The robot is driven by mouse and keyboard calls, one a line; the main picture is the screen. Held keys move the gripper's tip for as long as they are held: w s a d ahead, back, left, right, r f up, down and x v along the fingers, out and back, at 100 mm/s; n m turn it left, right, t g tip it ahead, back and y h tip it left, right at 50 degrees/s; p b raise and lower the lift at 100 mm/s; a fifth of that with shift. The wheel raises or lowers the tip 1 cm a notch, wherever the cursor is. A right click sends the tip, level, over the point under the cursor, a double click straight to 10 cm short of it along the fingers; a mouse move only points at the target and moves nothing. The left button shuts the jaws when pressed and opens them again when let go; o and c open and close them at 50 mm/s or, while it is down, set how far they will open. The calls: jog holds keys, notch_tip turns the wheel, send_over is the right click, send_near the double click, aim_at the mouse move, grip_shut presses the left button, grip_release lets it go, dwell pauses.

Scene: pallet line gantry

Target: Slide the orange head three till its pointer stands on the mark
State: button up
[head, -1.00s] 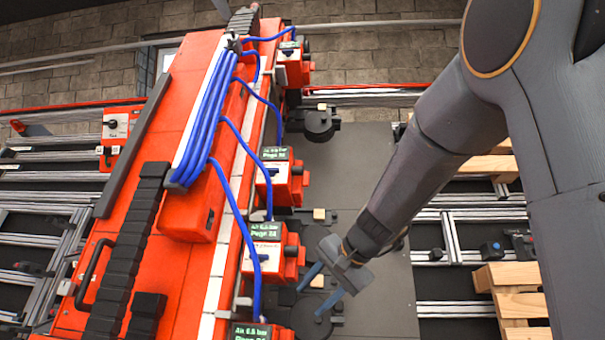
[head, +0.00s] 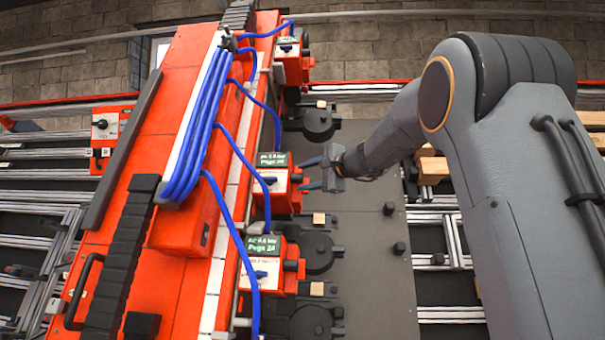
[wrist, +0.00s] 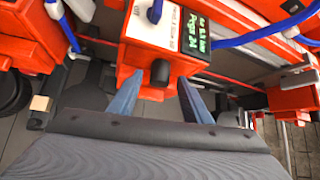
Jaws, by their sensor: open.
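Orange heads with small green screens sit in a row along the gantry's right side. My gripper (head: 309,175) is open at the right side of the middle visible head (head: 282,201). In the wrist view, my two blue fingers (wrist: 160,88) stand on either side of that head's dark knob (wrist: 160,72), apart from it. Other heads are nearer (head: 262,284) and farther (head: 292,68). I cannot read a number that tells which one is head three. I cannot make out the pointer or its mark.
Blue hoses (head: 190,130) run from the gantry to the heads. Dark round fixtures (head: 319,252) and small pale blocks (head: 318,218) line the grey plate (head: 368,260) beside the heads. The plate's middle is mostly clear. Rails lie to the right.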

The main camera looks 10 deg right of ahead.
jog(key=shift+x, duration=0.9)
jog(key=shift+c, duration=0.4)
